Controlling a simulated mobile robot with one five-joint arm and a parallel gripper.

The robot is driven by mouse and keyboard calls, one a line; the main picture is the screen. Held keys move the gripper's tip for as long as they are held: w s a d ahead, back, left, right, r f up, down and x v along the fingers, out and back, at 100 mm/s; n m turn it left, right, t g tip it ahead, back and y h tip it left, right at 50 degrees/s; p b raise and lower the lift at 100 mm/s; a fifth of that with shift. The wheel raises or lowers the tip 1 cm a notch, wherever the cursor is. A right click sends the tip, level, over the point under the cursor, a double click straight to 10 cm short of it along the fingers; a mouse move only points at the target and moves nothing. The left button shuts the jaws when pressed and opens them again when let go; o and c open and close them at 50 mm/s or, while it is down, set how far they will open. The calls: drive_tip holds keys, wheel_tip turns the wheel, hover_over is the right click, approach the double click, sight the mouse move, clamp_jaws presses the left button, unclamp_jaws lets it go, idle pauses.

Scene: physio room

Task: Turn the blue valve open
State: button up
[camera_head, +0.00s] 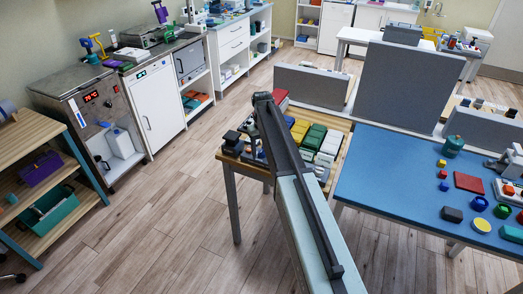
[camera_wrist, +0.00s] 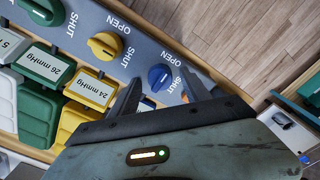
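The blue valve (camera_wrist: 160,77) is a round knob on a grey panel (camera_wrist: 140,40) in the wrist view. An OPEN label lies just above it, and another label beside it is partly hidden by a finger. Its pointer direction is too small to tell. My gripper (camera_wrist: 160,81) is open, one finger on each side of the blue valve in the picture. I cannot tell whether the fingers are down around it or above it. Nothing is held. In the head view my arm hides the valve.
A yellow knob (camera_wrist: 104,45) and a green knob (camera_wrist: 42,10) sit beside the blue valve. Coloured blocks with pressure labels (camera_wrist: 91,90) line the panel's near side. A blue-topped table (camera_head: 390,185) stands at right. Wooden floor (camera_head: 165,215) lies free at left.

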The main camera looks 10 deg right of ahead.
sight(262, 150)
wheel_tip(262, 150, up, 8)
drive_tip(key=p, duration=0.8)
drive_tip(key=shift+f, duration=0.15)
drive_tip(key=s+m, duration=0.2)
drive_tip(key=s, duration=2.6)
drive_tip(key=shift+s+a, duration=0.3)
